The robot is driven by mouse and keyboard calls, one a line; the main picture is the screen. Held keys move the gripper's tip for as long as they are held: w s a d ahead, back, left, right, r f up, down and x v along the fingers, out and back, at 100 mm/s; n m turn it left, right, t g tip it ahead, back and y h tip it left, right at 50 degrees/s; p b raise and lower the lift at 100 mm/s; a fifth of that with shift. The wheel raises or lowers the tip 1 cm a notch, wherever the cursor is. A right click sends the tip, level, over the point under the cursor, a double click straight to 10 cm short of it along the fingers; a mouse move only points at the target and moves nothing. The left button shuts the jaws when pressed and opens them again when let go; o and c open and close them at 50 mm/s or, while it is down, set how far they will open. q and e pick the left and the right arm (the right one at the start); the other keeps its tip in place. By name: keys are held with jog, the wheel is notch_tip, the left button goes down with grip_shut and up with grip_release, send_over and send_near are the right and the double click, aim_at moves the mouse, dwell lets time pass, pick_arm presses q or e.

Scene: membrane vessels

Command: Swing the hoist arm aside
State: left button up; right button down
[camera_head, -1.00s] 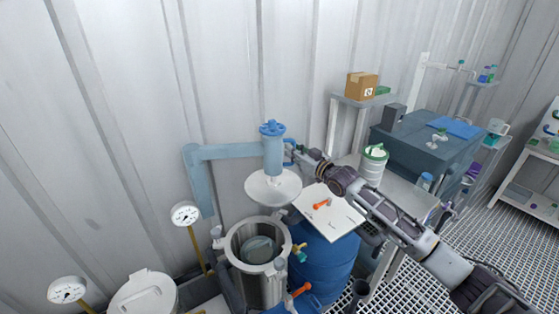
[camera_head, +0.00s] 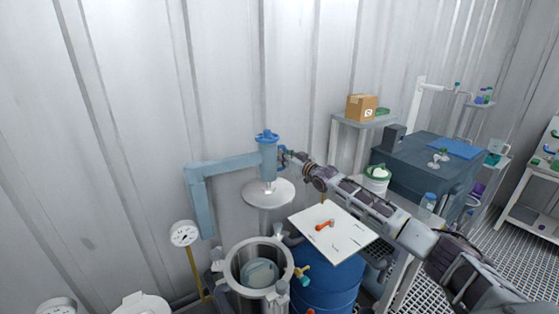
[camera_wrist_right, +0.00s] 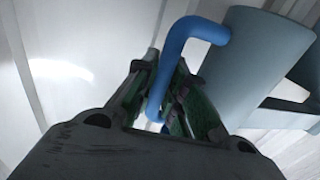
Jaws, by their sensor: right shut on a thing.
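The hoist arm (camera_head: 228,165) is a light-blue bracket against the back wall, with a blue cylinder (camera_head: 267,155) at its end. A round white lid (camera_head: 268,193) hangs below the cylinder. The open steel vessel (camera_head: 258,268) stands lower, and the lid is above and behind its mouth in the picture. My right gripper (camera_head: 284,157) reaches in from the right to the cylinder's side. In the right wrist view, my gripper (camera_wrist_right: 165,105) is shut on a bent blue handle (camera_wrist_right: 186,48) that joins the cylinder (camera_wrist_right: 255,60). My left gripper is not in view.
A white board (camera_head: 345,238) with an orange tool (camera_head: 325,225) lies over a blue barrel (camera_head: 325,287), right of the vessel. A dial gauge (camera_head: 184,233) stands at left. A bench (camera_head: 420,165) and a shelf with a cardboard box (camera_head: 361,107) are at right.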

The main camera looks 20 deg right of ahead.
jog(key=shift+w, duration=0.1)
dwell(0.3)
jog(key=c, duration=1.7)
grip_release()
jog(key=shift+d, duration=0.1)
jog(key=shift+s, duration=0.2)
jog(key=shift+v, duration=5.8)
jog(key=shift+d, duration=0.1)
jog(key=shift+f, duration=0.1)
